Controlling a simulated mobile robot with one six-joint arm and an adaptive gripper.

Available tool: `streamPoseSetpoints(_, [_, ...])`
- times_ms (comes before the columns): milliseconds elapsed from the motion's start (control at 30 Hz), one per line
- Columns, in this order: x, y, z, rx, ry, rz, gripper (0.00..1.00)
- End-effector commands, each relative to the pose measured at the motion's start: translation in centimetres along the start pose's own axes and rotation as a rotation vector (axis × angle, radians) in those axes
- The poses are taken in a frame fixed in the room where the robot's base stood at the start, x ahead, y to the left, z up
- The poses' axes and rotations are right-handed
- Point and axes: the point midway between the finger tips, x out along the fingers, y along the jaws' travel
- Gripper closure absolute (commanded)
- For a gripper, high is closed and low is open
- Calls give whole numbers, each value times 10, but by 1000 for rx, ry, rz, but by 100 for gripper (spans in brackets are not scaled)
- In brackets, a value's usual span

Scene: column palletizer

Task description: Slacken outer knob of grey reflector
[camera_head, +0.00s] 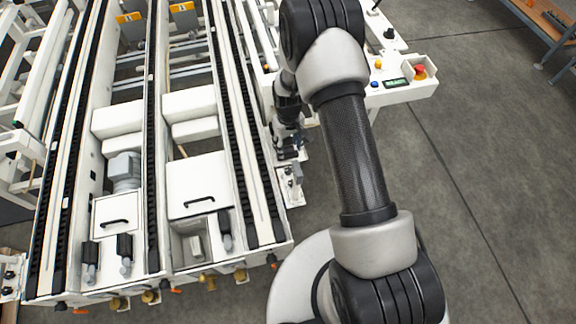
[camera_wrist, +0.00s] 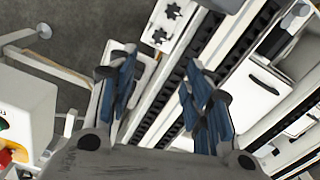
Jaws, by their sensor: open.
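My gripper (camera_head: 288,150) hangs at the right side of the conveyor, partly behind my arm in the head view. In the wrist view my gripper (camera_wrist: 152,80) has its two blue-padded fingers spread wide, with nothing held between them. Two black star-shaped knobs (camera_wrist: 166,23) sit on a white plate at the top of the wrist view, beyond the fingertips. In the head view a small white bracket plate with grey fittings (camera_head: 290,184) sticks out from the conveyor's right side, just below my gripper. I cannot tell which part is the grey reflector or which knob is its outer one.
The conveyor frame (camera_head: 262,225) with black chain tracks lies close on the left. A white control box with a red emergency button (camera_head: 420,72) stands at upper right. It also shows in the wrist view (camera_wrist: 22,115).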

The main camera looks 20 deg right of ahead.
Motion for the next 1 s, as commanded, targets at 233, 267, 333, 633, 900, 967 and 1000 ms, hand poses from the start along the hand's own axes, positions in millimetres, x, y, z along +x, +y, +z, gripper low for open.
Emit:
streamPoseSetpoints(233, [50, 0, 1, 0, -3, -1, 54])
streamPoseSetpoints(267, [56, 0, 1, 0, -3, -1, 54])
streamPoseSetpoints(333, [72, 0, 2, 0, -4, -1, 54])
streamPoseSetpoints(633, [134, 0, 1, 0, -2, 0, 54])
streamPoseSetpoints(900, [163, 0, 0, 0, 0, 0, 54])
streamPoseSetpoints(967, [165, 0, 0, 0, 0, 0, 54])
streamPoseSetpoints(1000, [166, 0, 0, 0, 0, 0, 54])
